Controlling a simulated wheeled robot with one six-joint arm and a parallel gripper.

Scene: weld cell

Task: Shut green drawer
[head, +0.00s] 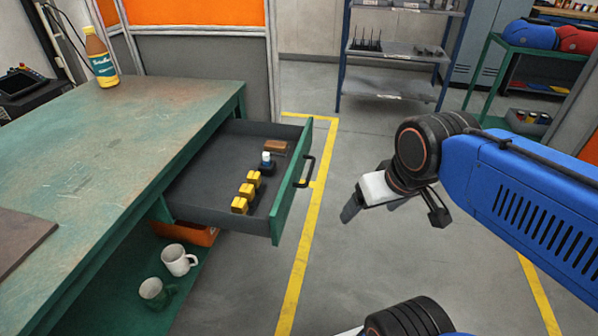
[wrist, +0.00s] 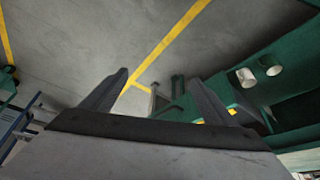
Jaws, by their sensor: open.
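The green drawer (head: 290,190) is pulled out from the green workbench (head: 120,115) in the head view. Its black handle (head: 306,171) is on the green front, facing right. Inside lie several yellow-and-black items (head: 246,192), a small white-capped bottle (head: 267,160) and a brown block (head: 275,146). My gripper (head: 368,210) is open and empty, in the air to the right of the handle and apart from it. In the wrist view both fingers of my gripper (wrist: 160,90) stand apart. Part of the drawer shows between and beyond them, partly hidden by the right finger.
A bottle (head: 101,57) stands on the bench top. Two mugs (head: 178,260) and an orange bin (head: 190,232) are on the lower shelf. A blue-framed rack (head: 395,85) and a green-framed cart (head: 490,65) stand behind. The floor right of the drawer is clear.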

